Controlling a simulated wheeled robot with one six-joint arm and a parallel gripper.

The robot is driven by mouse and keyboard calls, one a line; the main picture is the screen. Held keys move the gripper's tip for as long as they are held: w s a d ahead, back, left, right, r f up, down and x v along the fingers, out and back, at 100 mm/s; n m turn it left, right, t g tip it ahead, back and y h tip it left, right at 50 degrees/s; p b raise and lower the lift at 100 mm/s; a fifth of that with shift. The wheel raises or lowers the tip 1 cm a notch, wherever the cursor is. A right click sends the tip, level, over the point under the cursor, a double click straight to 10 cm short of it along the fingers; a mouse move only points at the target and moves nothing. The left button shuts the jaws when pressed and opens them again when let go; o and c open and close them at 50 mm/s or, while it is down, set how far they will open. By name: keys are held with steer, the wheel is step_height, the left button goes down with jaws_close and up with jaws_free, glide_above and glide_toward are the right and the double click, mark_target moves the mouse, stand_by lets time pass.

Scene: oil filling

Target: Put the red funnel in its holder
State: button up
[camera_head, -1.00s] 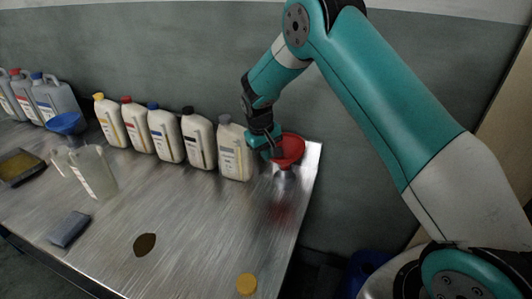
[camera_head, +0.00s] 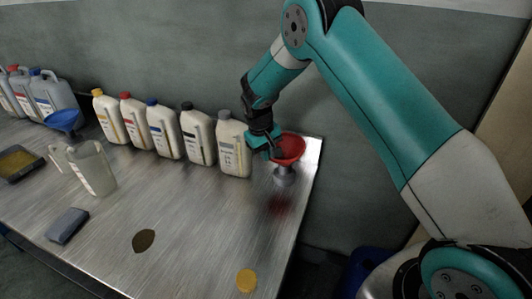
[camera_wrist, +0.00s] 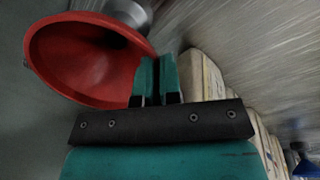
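The red funnel (camera_head: 291,148) is upright over its grey metal holder (camera_head: 285,177) at the right end of the table. In the head view its lower part meets the holder's top; how deep the spout sits is hidden. My gripper (camera_head: 271,150) is at the funnel's left rim. In the wrist view the funnel (camera_wrist: 85,58) fills the left side, mouth toward the camera, and part of the holder (camera_wrist: 132,12) shows behind it. My gripper (camera_wrist: 156,78) has its fingers close together at the funnel's rim, apparently pinching it.
A grey-capped bottle (camera_head: 235,150) stands close left of my gripper, ending a row of several bottles. A blue funnel (camera_head: 64,121), a clear jug (camera_head: 93,170), a grey block (camera_head: 68,226) and a yellow cap (camera_head: 246,281) are farther off. The table's right edge is near the holder.

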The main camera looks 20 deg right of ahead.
steer(key=o, duration=0.4)
steer(key=shift+r, duration=0.1)
steer(key=a+r, duration=0.1)
steer(key=r, duration=0.4)
steer(key=a+r+b, duration=0.1)
steer(key=r, duration=0.5)
steer(key=a+r+b, duration=0.1)
steer(key=r, duration=0.5)
steer(key=shift+s, duration=0.2)
